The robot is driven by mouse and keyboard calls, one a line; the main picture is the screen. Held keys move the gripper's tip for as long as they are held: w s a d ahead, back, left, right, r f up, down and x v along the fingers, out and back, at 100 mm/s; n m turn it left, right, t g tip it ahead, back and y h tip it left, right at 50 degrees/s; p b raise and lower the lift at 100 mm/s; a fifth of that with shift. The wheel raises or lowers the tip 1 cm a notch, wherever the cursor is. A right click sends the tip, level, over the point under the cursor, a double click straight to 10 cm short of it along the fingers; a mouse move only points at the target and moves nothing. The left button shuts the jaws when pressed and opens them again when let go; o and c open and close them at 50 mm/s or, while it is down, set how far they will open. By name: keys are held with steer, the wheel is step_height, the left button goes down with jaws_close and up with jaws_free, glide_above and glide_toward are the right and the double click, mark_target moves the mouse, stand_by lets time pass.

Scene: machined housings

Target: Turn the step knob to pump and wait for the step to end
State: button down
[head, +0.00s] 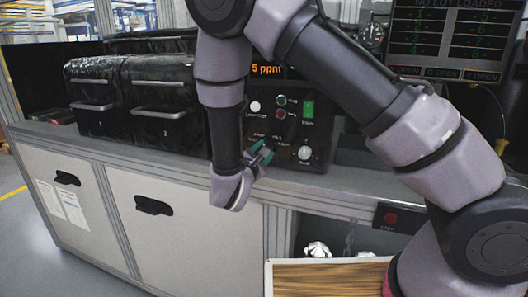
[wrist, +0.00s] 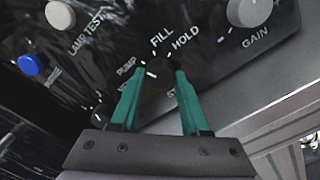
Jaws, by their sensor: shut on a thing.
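The step knob (wrist: 158,80) is a dark round knob on the black control panel (head: 293,85). In the wrist view the labels PUMP, FILL and HOLD stand around it, PUMP at its upper left. My gripper (wrist: 156,72) has its two green fingers on either side of the knob, shut on it. In the head view my gripper (head: 262,155) reaches the lower left of the panel and hides the knob. Which label the knob points at is hard to tell; a short white mark shows near its left side.
A white GAIN knob (head: 305,152) sits right of the gripper. A white LAMP TEST button (wrist: 60,15) and a blue button (wrist: 29,64) are at the left. The display (head: 267,70) reads "5 ppm". Black cases (head: 160,98) stand left of the panel; a wooden-topped surface (head: 325,280) is below.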

steer(key=shift+c, duration=2)
jaws_free()
steer(key=shift+s, duration=0.1)
steer(key=v, duration=1)
steer(key=shift+s, duration=0.3)
steer(key=shift+r, duration=0.1)
